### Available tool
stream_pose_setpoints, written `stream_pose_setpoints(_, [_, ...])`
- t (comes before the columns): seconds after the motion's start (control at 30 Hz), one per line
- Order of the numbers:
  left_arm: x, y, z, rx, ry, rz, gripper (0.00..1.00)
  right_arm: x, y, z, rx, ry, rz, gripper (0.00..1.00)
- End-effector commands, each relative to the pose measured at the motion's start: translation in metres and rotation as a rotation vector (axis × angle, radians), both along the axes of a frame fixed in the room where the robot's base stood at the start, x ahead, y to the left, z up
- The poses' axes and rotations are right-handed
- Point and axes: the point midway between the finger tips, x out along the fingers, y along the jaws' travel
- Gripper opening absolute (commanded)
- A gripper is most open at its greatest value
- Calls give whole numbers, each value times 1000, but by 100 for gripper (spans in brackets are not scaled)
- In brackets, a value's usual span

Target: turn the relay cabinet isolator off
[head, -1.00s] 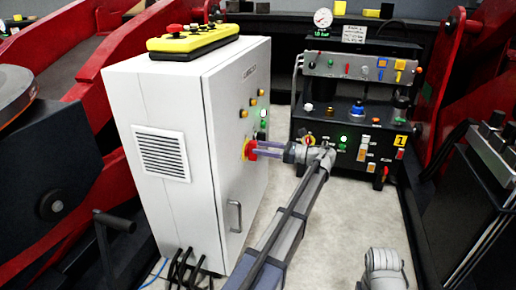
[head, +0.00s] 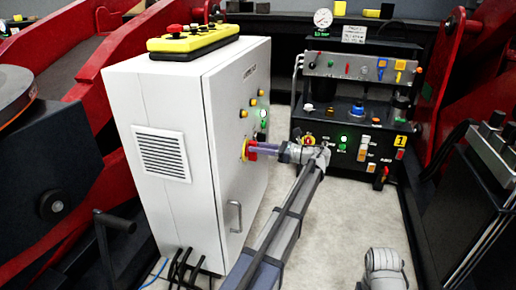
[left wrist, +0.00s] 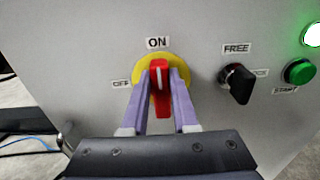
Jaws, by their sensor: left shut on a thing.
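The relay cabinet (head: 155,100) is a light grey box at the left of the head view, its door facing right. Its isolator (left wrist: 160,75) has a red handle on a yellow round plate. In the left wrist view the handle stands upright, its white line towards the ON label (left wrist: 157,43). The OFF label (left wrist: 121,83) is to the left of the plate, partly hidden. My left gripper (head: 252,151) is shut on the red handle, one purple finger on each side. My right gripper's fingers are out of view.
A black FREE selector (left wrist: 237,84) and a green START button (left wrist: 299,72) sit right of the isolator. The cabinet door has a handle (head: 234,216). A yellow pendant (head: 194,41) lies on top. A black control panel (head: 350,110) stands behind. The pale floor is clear.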

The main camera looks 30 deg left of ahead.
Motion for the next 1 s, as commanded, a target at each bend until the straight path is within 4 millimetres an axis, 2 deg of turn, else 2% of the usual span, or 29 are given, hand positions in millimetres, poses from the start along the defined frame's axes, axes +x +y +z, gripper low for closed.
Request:
stream_pose_setpoints(0.57, [-1,0,0,11,-44,0,0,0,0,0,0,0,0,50])
stream_pose_setpoints(0.77, [-4,-1,-1,40,-163,0,0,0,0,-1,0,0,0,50])
stream_pose_setpoints(1.0, [-8,-2,-2,92,-379,0,0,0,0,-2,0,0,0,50])
